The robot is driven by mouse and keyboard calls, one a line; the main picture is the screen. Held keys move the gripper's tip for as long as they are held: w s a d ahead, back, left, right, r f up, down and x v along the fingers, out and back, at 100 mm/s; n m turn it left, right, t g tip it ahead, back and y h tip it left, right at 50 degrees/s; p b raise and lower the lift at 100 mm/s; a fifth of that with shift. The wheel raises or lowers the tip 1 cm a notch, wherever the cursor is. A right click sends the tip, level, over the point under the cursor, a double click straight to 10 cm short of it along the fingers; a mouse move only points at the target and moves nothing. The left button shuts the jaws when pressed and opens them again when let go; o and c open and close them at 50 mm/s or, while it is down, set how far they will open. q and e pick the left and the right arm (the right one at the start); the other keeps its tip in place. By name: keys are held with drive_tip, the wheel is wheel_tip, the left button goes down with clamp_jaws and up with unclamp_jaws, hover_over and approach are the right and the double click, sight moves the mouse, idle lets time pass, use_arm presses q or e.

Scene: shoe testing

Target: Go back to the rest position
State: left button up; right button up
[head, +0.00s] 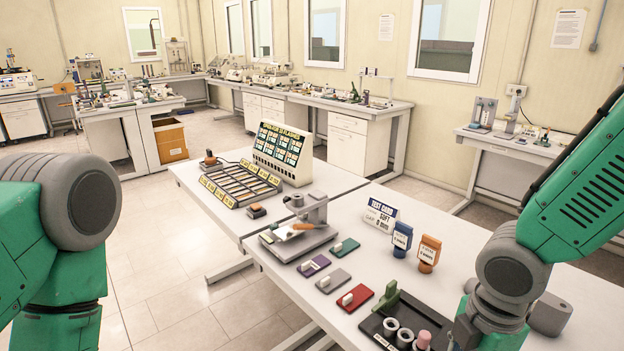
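My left arm (75,215) is green and grey. It fills the left edge of the head view, beside the table, and its gripper is outside the picture. My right arm (575,195) comes in from the right and bends down at a grey joint (512,270) over the front right of the near table. Its lower end leaves the picture at the bottom, and no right fingertips show. The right arm hides part of the black tray (372,326) and the table behind it.
Open floor (165,260) lies left of the table.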

drive_tip(key=s+f+m+y+b, duration=0.1)
drive_tip(key=s+f+m+b, duration=0.25)
drive_tip(key=f, duration=0.55)
drive_tip(key=s+f+m+b, duration=0.3)
drive_tip(key=f+m+b, duration=0.15)
drive_tip(key=f, duration=0.45)
drive_tip(key=s+f+m+y+b, duration=0.1)
drive_tip(key=s+f+m+b, duration=0.3)
drive_tip(key=f, duration=0.5)
drive_tip(key=s+d+f+m+h+b, duration=0.1)
drive_tip(key=s+d+f+m+b, duration=0.1)
drive_tip(key=f, duration=0.4)
drive_tip(key=s+d+f+m+h+b, duration=0.1)
drive_tip(key=s+d+f+m+b, duration=0.2)
drive_tip(key=f+m, duration=0.3)
drive_tip(key=shift+s+t+b, duration=0.3)
drive_tip(key=shift+s+b, duration=0.1)
drive_tip(key=shift+s, duration=0.35)
drive_tip(key=shift+w+a, duration=0.1)
